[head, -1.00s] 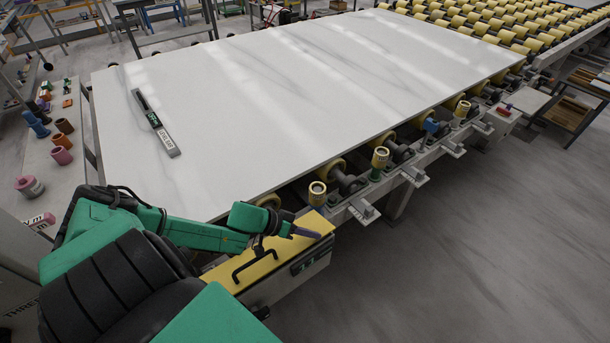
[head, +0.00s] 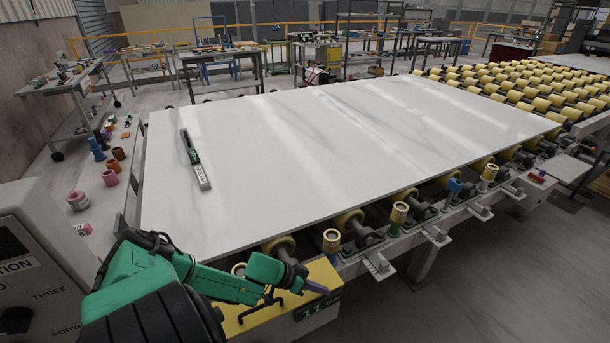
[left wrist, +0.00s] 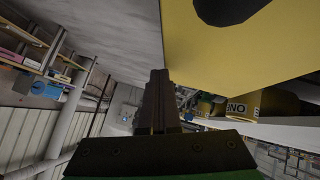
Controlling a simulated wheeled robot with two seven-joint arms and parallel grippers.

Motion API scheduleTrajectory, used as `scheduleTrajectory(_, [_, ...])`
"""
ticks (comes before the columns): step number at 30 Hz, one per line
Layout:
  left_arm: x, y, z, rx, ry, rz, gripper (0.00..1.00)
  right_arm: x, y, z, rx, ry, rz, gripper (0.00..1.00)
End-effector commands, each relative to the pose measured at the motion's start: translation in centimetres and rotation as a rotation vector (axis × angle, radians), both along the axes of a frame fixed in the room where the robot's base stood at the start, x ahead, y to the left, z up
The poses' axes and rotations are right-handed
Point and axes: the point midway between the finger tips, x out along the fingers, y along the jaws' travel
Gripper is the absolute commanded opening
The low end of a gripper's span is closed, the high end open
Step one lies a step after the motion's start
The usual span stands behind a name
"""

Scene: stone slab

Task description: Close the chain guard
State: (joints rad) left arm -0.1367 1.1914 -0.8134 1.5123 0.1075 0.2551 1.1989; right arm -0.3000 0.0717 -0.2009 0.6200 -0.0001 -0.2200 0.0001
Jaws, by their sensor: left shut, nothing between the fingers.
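The chain guard is a yellow cover (head: 259,322) with a black bar handle on a grey housing, at the near corner of the slab line. Its yellow face lies over the housing in the head view; I cannot tell whether it sits fully down. My left gripper (head: 316,287) is shut and empty, over the right part of the guard, past the handle. In the left wrist view the shut fingers (left wrist: 158,98) point beside the yellow face (left wrist: 235,55), and a dark part of the handle shows at the top. Contact is unclear. My right gripper is out of view.
The pale stone slab (head: 330,150) lies on yellow rollers behind the guard, with a level-like bar (head: 195,160) on it. A grey control cabinet (head: 40,262) stands at left. Brackets and rollers line the slab's front edge. The floor (head: 500,285) at right is clear.

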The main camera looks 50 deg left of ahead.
Motion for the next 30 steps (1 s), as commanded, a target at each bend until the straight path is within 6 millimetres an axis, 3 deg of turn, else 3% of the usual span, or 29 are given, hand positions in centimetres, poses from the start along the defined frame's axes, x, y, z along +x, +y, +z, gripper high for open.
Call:
scheduleTrajectory(7, [-0.3, -0.1, 0.4, 0.0, 0.008, 0.0, 0.0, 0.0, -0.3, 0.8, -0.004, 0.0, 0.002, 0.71])
scheduleTrajectory(15, [-0.3, -0.2, 5.0, -0.001, 0.001, 0.001, 0.0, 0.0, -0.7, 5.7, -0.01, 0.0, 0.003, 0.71])
scheduleTrajectory(17, [-1.2, 0.0, 4.9, 0.0, 0.006, 0.002, 0.0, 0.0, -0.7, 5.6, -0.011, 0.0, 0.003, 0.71])
scheduleTrajectory(20, [-2.4, 0.4, 6.2, -0.001, 0.007, 0.001, 0.0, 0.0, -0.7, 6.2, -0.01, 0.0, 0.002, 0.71])
scheduleTrajectory(27, [-5.6, 1.3, 10.0, -0.001, 0.005, 0.001, 0.0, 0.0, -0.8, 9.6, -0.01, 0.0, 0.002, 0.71])
scheduleTrajectory(30, [-6.3, 1.6, 10.0, -0.002, 0.004, 0.002, 0.0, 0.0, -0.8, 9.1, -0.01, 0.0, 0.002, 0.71])
